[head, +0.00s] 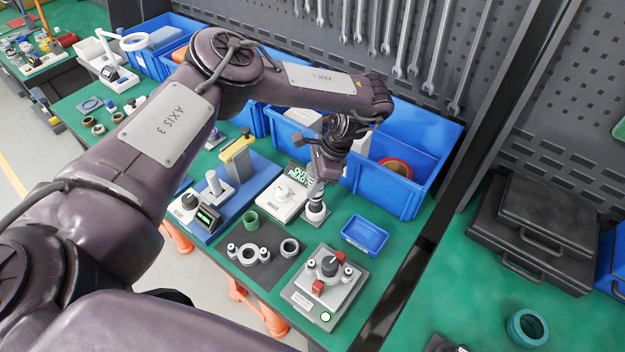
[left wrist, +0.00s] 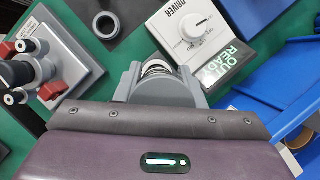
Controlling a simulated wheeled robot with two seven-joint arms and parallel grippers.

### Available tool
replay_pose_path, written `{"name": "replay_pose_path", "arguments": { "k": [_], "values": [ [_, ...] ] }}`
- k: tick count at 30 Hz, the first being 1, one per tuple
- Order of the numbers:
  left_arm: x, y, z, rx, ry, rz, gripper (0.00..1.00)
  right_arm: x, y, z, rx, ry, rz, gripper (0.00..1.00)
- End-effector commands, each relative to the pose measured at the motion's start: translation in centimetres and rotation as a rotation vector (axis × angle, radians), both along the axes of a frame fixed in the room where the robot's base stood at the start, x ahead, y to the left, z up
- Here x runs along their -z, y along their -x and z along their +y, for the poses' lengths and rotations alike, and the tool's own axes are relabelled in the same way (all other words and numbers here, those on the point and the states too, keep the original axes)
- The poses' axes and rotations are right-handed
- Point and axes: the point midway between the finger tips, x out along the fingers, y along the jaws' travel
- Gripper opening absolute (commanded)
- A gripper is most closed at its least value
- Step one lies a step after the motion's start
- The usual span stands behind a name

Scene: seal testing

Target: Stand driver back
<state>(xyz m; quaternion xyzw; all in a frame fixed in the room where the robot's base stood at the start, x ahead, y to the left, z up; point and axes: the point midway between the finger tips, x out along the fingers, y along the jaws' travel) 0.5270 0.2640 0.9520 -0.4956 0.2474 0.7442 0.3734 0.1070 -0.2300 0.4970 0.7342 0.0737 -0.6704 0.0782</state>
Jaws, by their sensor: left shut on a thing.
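My left gripper (head: 318,177) is shut on the driver (head: 316,196), a grey and white cylinder held about upright just right of the white driver control box (head: 283,200). The driver's lower end is at or close to the green bench top; I cannot tell whether it rests on something. In the left wrist view the gripper's grey fingers (left wrist: 156,80) close around the driver (left wrist: 156,66), and most of it is hidden. The control box (left wrist: 190,27) has a dial, and its display (left wrist: 232,62) reads OUT READY. My right gripper is not in view.
A small blue tray (head: 365,235) lies right of the driver. A grey fixture with red clamps (head: 327,282) and a dark mat (head: 262,262) with rings lie in front. Large blue bins (head: 400,190) stand behind. Black cases (head: 535,225) lie on the right bench.

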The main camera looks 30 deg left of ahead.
Motion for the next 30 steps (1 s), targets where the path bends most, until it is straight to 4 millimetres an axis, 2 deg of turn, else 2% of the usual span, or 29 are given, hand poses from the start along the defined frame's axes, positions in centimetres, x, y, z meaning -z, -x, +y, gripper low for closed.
{"name": "replay_pose_path", "arguments": {
  "k": [15, 30],
  "values": [
    [1.1, 0.0, 0.0, -0.001, 0.000, 0.000, 0.08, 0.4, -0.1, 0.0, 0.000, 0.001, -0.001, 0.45],
    [1.3, 0.0, 0.0, 0.000, 0.000, 0.000, 0.08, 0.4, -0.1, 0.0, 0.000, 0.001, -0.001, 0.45]
  ]
}}
